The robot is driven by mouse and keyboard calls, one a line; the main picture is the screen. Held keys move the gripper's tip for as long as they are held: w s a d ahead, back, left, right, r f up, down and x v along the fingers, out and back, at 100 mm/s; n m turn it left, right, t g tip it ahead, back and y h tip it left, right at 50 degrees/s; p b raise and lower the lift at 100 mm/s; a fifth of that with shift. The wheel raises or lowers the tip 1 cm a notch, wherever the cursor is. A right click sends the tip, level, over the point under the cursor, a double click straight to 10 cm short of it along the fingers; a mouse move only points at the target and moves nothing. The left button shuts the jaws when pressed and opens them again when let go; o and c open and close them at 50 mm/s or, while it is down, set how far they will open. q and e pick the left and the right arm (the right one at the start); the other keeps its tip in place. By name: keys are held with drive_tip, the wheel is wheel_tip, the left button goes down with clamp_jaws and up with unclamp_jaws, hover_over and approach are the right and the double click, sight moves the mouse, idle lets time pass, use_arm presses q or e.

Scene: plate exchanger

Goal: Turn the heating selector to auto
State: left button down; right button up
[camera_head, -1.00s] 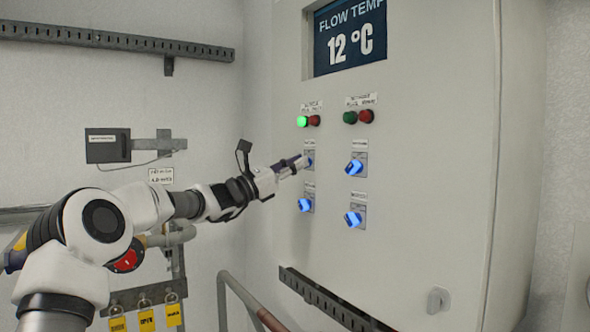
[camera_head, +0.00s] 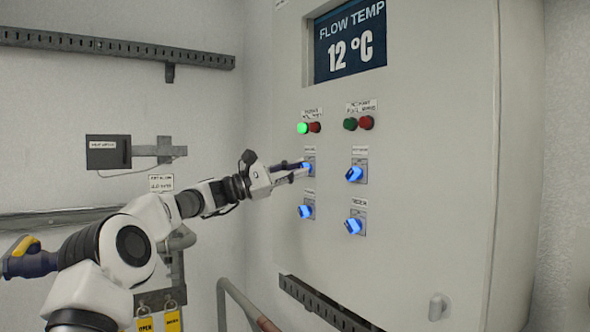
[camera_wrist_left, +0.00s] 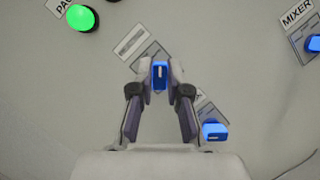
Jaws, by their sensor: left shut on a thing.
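My left gripper (camera_head: 298,170) reaches the cabinet front from the left. It is shut on the blue knob of the upper-left selector (camera_head: 307,168), which the fingers partly cover in the head view. In the left wrist view the knob (camera_wrist_left: 160,74) sits between the two fingertips (camera_wrist_left: 160,78), roughly in line with them. The small label above this selector is too blurred to read, so I cannot tell from it whether this is the heating selector. Its set position cannot be read either. My right gripper is not in view.
Other blue selectors sit close by: lower left (camera_head: 305,211), upper right (camera_head: 355,174) and lower right (camera_head: 354,225). A lit green lamp (camera_head: 302,128) is above. The display (camera_head: 349,41) reads 12 °C. A slotted rail (camera_head: 322,302) juts out below.

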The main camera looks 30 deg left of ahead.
use_arm(q)
drive_tip(key=shift+r, duration=0.2)
drive_tip(key=c, duration=1.3)
unclamp_jaws()
drive_tip(key=shift+c, duration=0.2)
drive_tip(key=shift+o, duration=1)
drive_tip(key=shift+w+d+f, duration=0.1)
drive_tip(key=shift+w+f, duration=0.05)
drive_tip(key=v, duration=1.2)
